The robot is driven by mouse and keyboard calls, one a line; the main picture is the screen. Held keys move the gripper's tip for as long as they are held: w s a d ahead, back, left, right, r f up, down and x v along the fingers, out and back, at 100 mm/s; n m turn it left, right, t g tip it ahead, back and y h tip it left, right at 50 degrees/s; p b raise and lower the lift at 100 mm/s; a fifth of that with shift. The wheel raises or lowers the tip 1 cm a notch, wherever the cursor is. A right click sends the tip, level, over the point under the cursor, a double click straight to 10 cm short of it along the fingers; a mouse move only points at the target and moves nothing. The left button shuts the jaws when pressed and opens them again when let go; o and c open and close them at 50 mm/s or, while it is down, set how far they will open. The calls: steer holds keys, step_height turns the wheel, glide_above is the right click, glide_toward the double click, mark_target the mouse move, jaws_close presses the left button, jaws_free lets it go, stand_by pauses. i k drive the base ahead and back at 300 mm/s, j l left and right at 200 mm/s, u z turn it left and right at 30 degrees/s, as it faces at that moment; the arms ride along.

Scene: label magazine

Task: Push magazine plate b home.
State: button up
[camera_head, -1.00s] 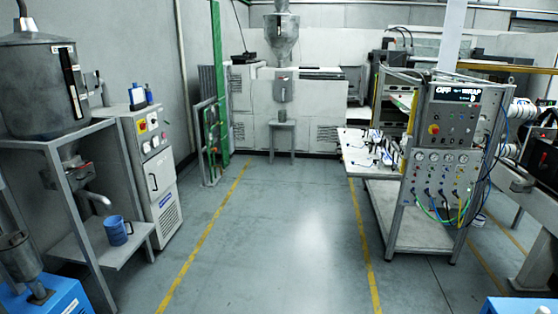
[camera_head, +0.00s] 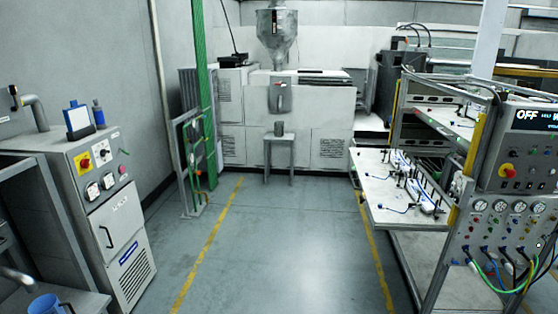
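I cannot single out magazine plate b in the camera_head view. A cart on the right, with a control panel (camera_head: 515,150) reading "OFF", carries a white shelf plate (camera_head: 382,204) that sticks out to the left. Small white and dark fittings (camera_head: 405,165) with blue tubes sit on this plate. A higher shelf plate (camera_head: 440,120) shows behind the cart's post. Lettering that would name either plate is not readable. My gripper is not in view.
Clear floor (camera_head: 290,240) lies ahead between two yellow lines. A grey cabinet (camera_head: 110,215) stands on the left beside a bench with a blue mug (camera_head: 45,304). A green post (camera_head: 203,90) and a hopper machine (camera_head: 278,40) stand farther back.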

mark_target(378, 187)
steer(key=i+z, duration=0.2)
steer(key=i, duration=0.25)
steer(key=i+j+z, duration=0.25)
steer(key=i, duration=0.15)
steer(key=i+j+z, duration=0.2)
steer(key=i, duration=0.25)
steer(key=i+j+z, duration=0.2)
steer(key=i, duration=0.2)
steer(key=i+l+z, duration=0.15)
steer(key=i+z, duration=0.35)
steer(key=i, duration=0.5)
steer(key=i+j+z, duration=0.1)
steer(key=i+z, duration=0.15)
steer(key=i, duration=0.8)
